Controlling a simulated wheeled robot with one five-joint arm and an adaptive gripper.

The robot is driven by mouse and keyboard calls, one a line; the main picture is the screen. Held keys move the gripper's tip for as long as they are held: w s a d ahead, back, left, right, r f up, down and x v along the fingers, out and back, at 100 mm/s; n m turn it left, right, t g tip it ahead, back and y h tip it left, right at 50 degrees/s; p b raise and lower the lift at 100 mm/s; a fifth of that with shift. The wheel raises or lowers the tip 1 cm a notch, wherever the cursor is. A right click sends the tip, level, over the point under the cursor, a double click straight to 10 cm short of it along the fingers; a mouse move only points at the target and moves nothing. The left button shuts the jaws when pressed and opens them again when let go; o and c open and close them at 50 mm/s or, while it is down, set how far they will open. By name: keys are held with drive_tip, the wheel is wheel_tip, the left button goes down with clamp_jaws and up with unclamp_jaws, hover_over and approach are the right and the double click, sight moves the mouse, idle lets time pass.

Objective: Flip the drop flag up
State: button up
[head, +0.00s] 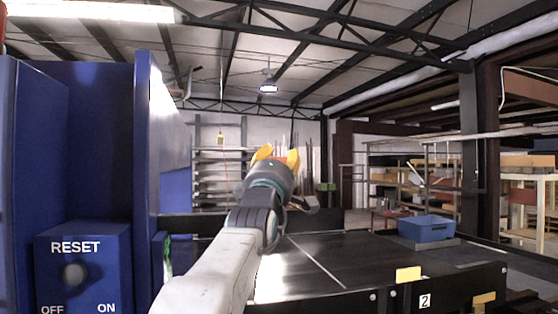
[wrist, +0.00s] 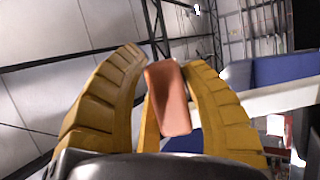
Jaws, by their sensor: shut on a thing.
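My gripper (head: 277,155) is raised above the dark conveyor, with its yellow fingers pointing up. In the wrist view, my gripper (wrist: 165,60) is shut on a reddish-brown block (wrist: 168,98), which sits tilted between the fingers. The block cannot be made out clearly in the head view. A yellow tab (head: 408,274) shows at the top of the conveyor's near rail, and another yellow tab (head: 484,298) shows lower on the rail to its right. I cannot tell which of them is the drop flag. Both are well right of my gripper, apart from it.
The black conveyor (head: 345,255) runs beyond my arm, with a label "2" (head: 425,301) on its near rail. A blue bin (head: 426,229) stands at the right. A blue cabinet and a RESET switch box (head: 83,270) with a round knob fill the left.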

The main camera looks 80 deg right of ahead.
drive_tip(key=c, duration=0.5)
drive_tip(key=shift+o, duration=0.2)
drive_tip(key=shift+a+f+b, duration=0.1)
drive_tip(key=shift+b, duration=0.25)
